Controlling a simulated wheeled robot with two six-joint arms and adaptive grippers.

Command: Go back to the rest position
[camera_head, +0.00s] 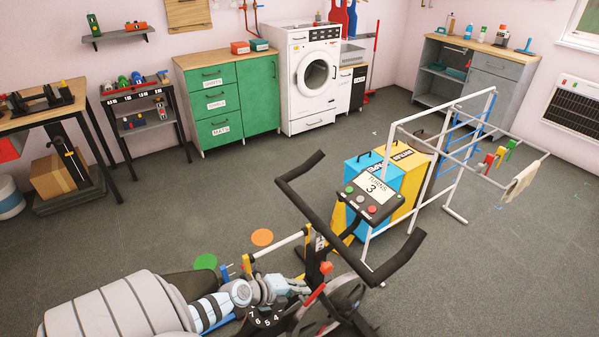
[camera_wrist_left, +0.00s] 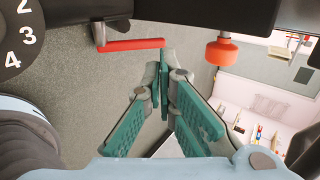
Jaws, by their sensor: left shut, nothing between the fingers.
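My left gripper (camera_head: 297,287) reaches in from the lower left beside the frame of an exercise bike. In the left wrist view its green-padded fingers (camera_wrist_left: 165,75) are together and empty. A red bar (camera_wrist_left: 135,45) lies just past the fingertips, and an orange-red knob (camera_wrist_left: 221,52) is to their right. I cannot tell whether the fingertips touch the bar. The bike's console (camera_head: 371,189) reads "TURNS 3". A black numbered dial (camera_head: 266,318) is below the gripper and shows at the upper left of the wrist view (camera_wrist_left: 18,38). My right gripper is not in view.
Black handlebars (camera_head: 300,178) rise beyond the gripper. A white drying rack (camera_head: 455,212) and blue (camera_head: 362,165) and yellow (camera_head: 405,165) bins stand behind the bike. Green and orange floor discs (camera_head: 262,237) lie near my arm. The floor toward the green cabinet (camera_head: 232,100) is clear.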

